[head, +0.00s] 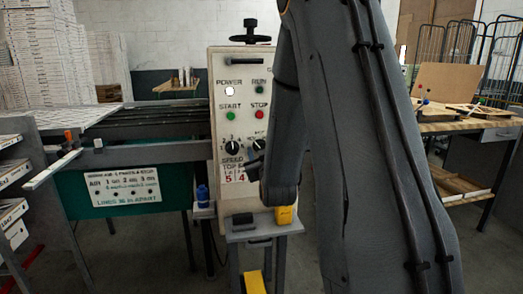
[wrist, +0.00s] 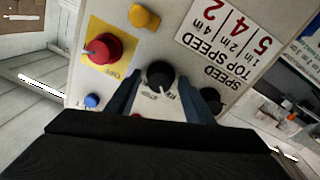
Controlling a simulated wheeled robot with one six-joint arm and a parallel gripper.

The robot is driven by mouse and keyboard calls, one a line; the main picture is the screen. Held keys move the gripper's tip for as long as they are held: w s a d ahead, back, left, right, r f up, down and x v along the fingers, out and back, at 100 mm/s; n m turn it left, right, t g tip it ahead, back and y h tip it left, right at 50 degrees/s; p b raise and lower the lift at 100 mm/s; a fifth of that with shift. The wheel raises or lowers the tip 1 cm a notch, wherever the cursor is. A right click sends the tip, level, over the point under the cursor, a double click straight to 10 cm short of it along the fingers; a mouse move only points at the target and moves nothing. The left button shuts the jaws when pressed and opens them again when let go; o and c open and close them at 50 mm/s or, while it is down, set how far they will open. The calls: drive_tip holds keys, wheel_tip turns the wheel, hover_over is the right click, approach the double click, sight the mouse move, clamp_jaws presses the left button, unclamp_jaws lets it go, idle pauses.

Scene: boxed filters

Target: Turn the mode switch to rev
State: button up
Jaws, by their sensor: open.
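The mode switch is a black round knob (wrist: 160,74) on the cream control panel (wrist: 230,68), seen upside down in the wrist view. Small white marks show on its lower edge, with small lettering below; its setting is hard to read. My gripper (wrist: 161,80) is open, with one blue-grey finger on each side of the knob. I cannot tell if they touch it. In the head view the mode switch (head: 259,144) is beside my arm, right of the speed knob (head: 232,146); the arm hides much of the gripper and the panel's right side.
In the wrist view the speed knob (wrist: 210,97) is close beyond the right finger. A red emergency button (wrist: 102,50) on a yellow plate, a yellow knob (wrist: 144,17) and a blue button (wrist: 92,101) are nearby. A wooden bench (head: 470,124) stands at the right.

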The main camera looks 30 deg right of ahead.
drive_tip(key=b+v, duration=0.1)
drive_tip(key=v, duration=0.6)
drive_tip(key=shift+s+a, duration=0.15)
drive_tip(key=shift+s, duration=0.25)
